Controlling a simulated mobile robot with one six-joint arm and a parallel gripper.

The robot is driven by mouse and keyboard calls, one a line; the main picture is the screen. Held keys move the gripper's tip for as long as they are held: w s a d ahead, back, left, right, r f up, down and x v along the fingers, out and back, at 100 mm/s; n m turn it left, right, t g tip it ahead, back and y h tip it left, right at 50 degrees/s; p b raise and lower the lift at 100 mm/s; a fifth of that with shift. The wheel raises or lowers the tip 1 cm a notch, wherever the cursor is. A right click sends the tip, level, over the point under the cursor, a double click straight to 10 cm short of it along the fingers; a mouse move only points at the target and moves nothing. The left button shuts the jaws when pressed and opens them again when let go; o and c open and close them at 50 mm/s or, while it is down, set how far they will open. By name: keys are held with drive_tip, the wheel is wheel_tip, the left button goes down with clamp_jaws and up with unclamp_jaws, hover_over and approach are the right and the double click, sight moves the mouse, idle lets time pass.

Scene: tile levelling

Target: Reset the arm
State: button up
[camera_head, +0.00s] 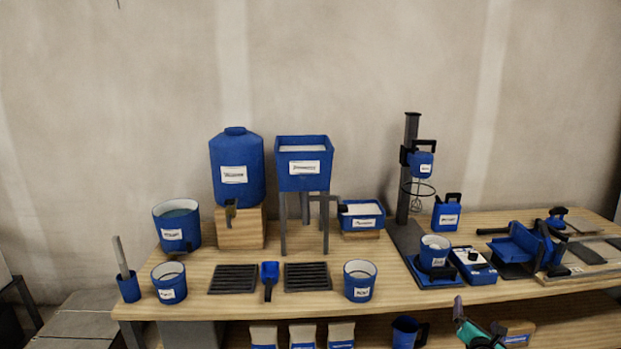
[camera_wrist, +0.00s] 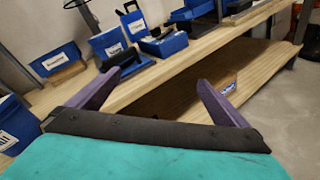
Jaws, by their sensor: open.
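My gripper shows at the lower edge of the head view (camera_head: 478,322), in front of the bench and to the right of its middle. In the wrist view my gripper (camera_wrist: 155,90) has its two purple fingers spread wide apart, with nothing between them. It is open and empty, and it is apart from the bench (camera_wrist: 150,77) and the things on it. Most of my arm is out of the head view.
The wooden bench holds a blue tank (camera_head: 236,172), a hopper on legs (camera_head: 304,168), a mixer stand (camera_head: 411,170), a bucket (camera_head: 177,224) and small pots. A lower shelf (camera_head: 565,325) carries bags (camera_head: 303,336) and a jug (camera_head: 405,331). Open floor (camera_wrist: 290,110) shows at right.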

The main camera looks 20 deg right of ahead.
drive_tip(key=w+a+f+m+g+y+p, duration=0.3)
drive_tip(key=a+f+m, duration=0.4)
drive_tip(key=a+f, duration=0.6)
drive_tip(key=w+a+f+m+g+y+p, duration=0.1)
drive_tip(key=a+f+m+g+y, duration=0.4)
drive_tip(key=a+f, duration=0.75)
drive_tip(key=s+a+f+m+g+p, duration=0.1)
drive_tip(key=s+a+m, duration=0.15)
drive_tip(key=a, duration=0.45)
drive_tip(key=s+a+f+m+g+y, duration=0.1)
drive_tip(key=s+a+f+g, duration=0.15)
drive_tip(key=a, duration=0.45)
drive_tip(key=s+a+m+p, duration=0.1)
drive_tip(key=s+a+m, duration=0.1)
drive_tip(key=s+a, duration=0.35)
drive_tip(key=s+a+m+g+y+p, duration=0.1)
drive_tip(key=s+a+m+g, duration=0.3)
drive_tip(key=s+a, duration=0.7)
drive_tip(key=a+g+y, duration=0.1)
drive_tip(key=a, duration=0.2)
drive_tip(key=shift+s+a+f+p, duration=0.2)
drive_tip(key=shift+a+p, duration=0.05)
drive_tip(key=shift+p, duration=0.15)
